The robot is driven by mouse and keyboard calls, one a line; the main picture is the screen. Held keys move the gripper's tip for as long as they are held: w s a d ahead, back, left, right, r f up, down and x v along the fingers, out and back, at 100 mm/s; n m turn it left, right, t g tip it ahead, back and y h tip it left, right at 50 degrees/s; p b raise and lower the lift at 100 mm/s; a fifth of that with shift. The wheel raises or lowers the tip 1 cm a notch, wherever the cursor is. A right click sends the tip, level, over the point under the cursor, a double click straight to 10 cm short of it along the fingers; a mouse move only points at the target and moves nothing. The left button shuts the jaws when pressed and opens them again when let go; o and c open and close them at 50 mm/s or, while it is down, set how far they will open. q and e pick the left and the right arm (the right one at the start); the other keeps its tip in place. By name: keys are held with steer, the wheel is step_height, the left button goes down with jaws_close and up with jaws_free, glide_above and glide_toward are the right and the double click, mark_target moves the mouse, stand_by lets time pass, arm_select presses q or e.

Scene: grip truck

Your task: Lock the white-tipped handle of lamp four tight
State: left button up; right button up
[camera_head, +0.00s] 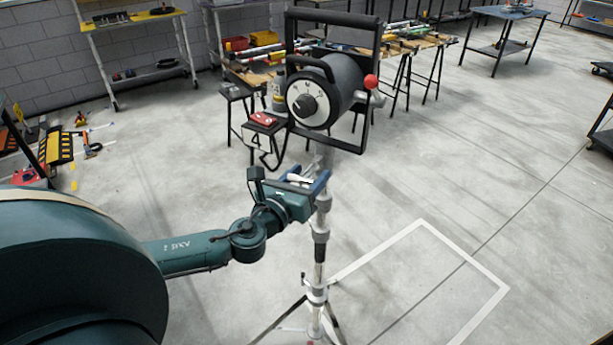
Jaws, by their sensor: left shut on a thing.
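Lamp four has a black round head (345,78) in a square yoke, on top of a silver stand (319,225) with spread legs. A tag with a 4 (257,141) hangs at its left under a red-topped box. My left gripper (314,182) reaches in from the left at the upper part of the stand, below the lamp head. Its blue-edged jaws are shut on the white-tipped handle (299,179), whose white part shows between them. The jaws and the wrist hide much of the handle, so its angle is hard to tell. My right gripper is out of view.
A red knob (371,81) sticks out at the yoke's right side. A white taped outline (465,260) lies on the floor to the right of the stand. Work tables with tools (405,45) stand behind the lamp. The floor to the right is mostly free.

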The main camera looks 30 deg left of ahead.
arm_select(q)
steer(key=o, duration=1)
steer(key=s+b, duration=0.2)
steer(key=s, duration=1.1)
steer(key=shift+s+d, duration=0.1)
steer(key=shift+d, duration=0.1)
